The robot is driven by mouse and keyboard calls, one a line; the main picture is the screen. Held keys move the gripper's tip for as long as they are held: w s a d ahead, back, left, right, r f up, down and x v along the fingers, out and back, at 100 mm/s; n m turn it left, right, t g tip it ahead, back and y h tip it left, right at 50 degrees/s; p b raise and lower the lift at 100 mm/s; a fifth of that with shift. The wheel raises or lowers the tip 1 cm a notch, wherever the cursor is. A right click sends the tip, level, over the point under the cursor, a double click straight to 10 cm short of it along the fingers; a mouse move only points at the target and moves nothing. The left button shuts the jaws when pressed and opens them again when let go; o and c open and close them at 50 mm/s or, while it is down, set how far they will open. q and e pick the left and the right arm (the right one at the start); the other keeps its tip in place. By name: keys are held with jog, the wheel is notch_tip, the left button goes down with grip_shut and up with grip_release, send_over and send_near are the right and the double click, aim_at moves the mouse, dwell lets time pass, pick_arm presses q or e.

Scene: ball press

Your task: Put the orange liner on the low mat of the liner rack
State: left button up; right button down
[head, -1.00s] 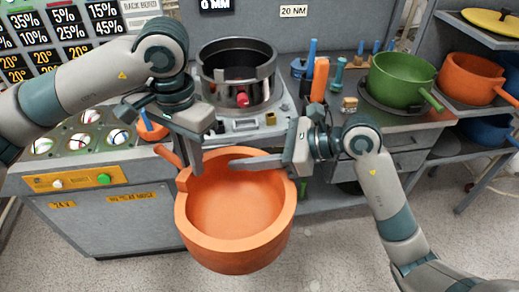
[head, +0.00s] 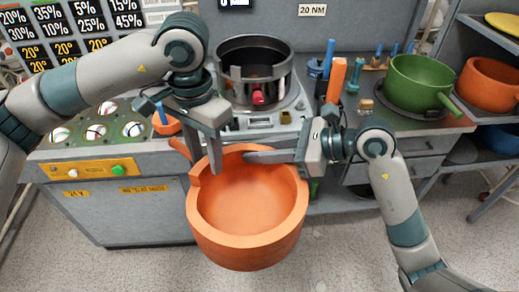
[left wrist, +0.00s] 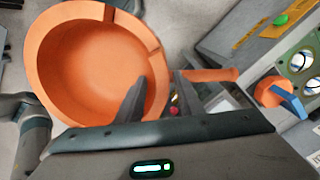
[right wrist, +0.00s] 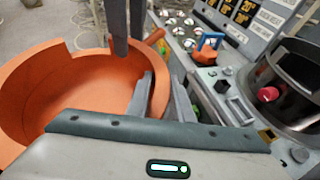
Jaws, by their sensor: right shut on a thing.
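A large orange liner (head: 250,246), an open bowl with a notch and a stub handle, hangs in front of the bench. It also shows in the left wrist view (left wrist: 85,65) and right wrist view (right wrist: 60,95). My right gripper (head: 250,157) is shut on its rear rim, one finger inside and one outside. My left gripper (head: 215,168) is at the rim near the handle, its fingers apart on either side of the wall. The rack (head: 458,60) stands at the right edge. A dark grey round patch, perhaps its low mat (head: 463,150), lies on a lower shelf.
A metal press pot (head: 285,90) stands on the bench behind the grippers. A green pot (head: 415,85) sits on the bench at right. The rack carries another orange pot (head: 488,85), a blue one (head: 500,137) and a yellow lid (head: 508,22). The floor (head: 345,250) in front is clear.

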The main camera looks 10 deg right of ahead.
jog(key=shift+r, duration=0.1)
pick_arm(q)
notch_tip(320, 180, up, 12)
dwell(0.6)
jog(key=shift+f, duration=0.1)
